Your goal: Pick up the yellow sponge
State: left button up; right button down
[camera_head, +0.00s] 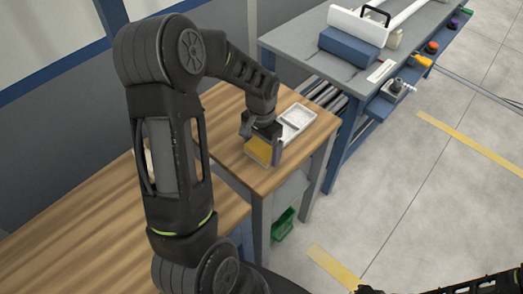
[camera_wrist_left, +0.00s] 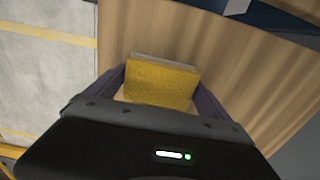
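The yellow sponge (camera_head: 258,151) is at the front part of the wooden table in the head view, under my left gripper (camera_head: 262,141). In the left wrist view the sponge (camera_wrist_left: 163,83) shows a yellow face with a paler grey edge, between the two purple fingers of my left gripper (camera_wrist_left: 161,80). One finger is close along each side of it. I cannot tell whether the fingers press on it or whether it is off the table. Only dark parts of my right arm show along the bottom right edge of the head view; its fingers cannot be made out.
White trays (camera_head: 298,115) lie just beyond the gripper on the wooden table (camera_head: 225,105). A grey workbench (camera_head: 420,25) with a blue block (camera_head: 349,46) stands behind to the right. A green bin (camera_head: 283,223) is below the table edge. The floor at right is mostly clear.

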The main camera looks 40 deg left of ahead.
aim_at(261, 147)
pick_arm(q)
jog(key=c, duration=1.1)
notch_tip(261, 147, up, 10)
jog(key=shift+r+b, duration=0.1)
jog(key=shift+b, duration=0.45)
jog(key=o, duration=1)
jog(key=c, duration=0.7)
jog(key=w+d+r, duration=0.1)
jog(key=w+d, duration=0.5)
jog(key=d, duration=0.3)
jog(key=shift+r, duration=0.4)
jog(key=w+d+r+n, duration=0.1)
jog(key=w+d, duration=0.2)
jog(key=d, duration=0.5)
jog(key=shift+r, duration=0.4)
